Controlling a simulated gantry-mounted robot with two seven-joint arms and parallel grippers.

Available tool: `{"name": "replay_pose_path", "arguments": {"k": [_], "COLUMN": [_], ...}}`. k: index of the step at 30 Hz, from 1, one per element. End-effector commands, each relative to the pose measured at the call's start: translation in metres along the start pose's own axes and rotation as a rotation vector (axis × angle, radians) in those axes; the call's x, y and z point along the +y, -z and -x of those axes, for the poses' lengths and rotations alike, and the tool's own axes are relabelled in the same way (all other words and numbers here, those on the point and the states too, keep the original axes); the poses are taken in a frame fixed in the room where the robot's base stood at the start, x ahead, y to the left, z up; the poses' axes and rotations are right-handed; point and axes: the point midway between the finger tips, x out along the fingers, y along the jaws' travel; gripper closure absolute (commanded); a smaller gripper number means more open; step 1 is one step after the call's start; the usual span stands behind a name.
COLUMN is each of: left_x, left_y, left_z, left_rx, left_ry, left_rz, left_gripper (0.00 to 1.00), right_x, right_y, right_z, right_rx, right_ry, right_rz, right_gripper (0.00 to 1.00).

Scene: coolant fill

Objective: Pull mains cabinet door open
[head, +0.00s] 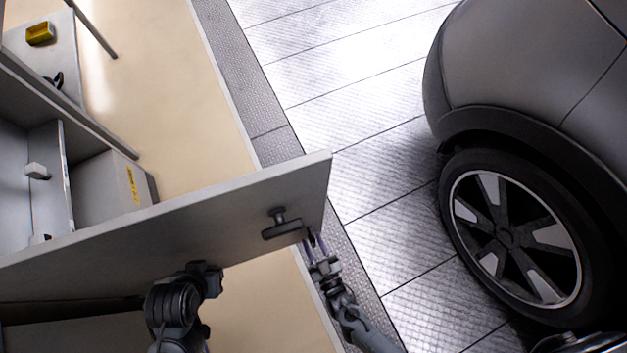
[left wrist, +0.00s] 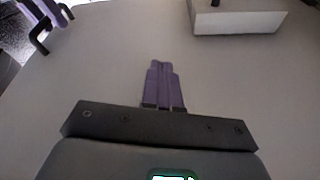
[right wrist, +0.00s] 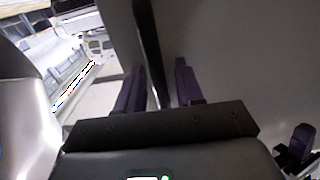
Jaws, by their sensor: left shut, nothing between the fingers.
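The mains cabinet door (head: 150,237) is a large grey panel standing swung out across the head view, with a dark handle (head: 280,227) near its free end. My right gripper (head: 314,242) is at that free end, beside the handle. In the right wrist view its purple fingers (right wrist: 157,88) are apart, with the door's narrow dark edge (right wrist: 150,45) running between them; contact cannot be told. My left gripper (head: 210,272) is in front of the door's near face. In the left wrist view its purple fingers (left wrist: 163,85) are together and empty, facing a plain grey surface.
The open cabinet (head: 30,150) is at the left, with a grey box bearing a yellow label (head: 132,185) inside. A dark car (head: 530,80) with a large wheel (head: 515,238) stands at the right. Tiled floor (head: 350,110) lies clear between the door and the car.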

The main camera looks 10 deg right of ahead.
Motion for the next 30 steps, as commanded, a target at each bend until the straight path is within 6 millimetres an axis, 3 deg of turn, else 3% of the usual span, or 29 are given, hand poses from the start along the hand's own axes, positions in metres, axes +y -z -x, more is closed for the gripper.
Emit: {"name": "replay_pose_path", "arguments": {"k": [8, 24, 30], "left_x": [0.000, -0.004, -0.003], "left_y": [0.001, 0.004, 0.004], "left_z": [0.002, 0.015, 0.016], "left_rx": [0.000, -0.002, -0.002], "left_ry": [0.001, 0.010, 0.009], "left_rz": [-0.001, -0.013, -0.011], "left_gripper": [1.00, 1.00, 1.00], "right_x": [0.000, 0.000, 0.000], "right_y": [0.001, 0.001, 0.000], "right_z": [0.007, 0.090, 0.105], "right_rx": [-0.001, -0.001, 0.000], "right_ry": [0.000, 0.000, 0.000], "right_rz": [0.000, 0.000, 0.000], "right_gripper": [0.63, 0.63, 0.63]}}
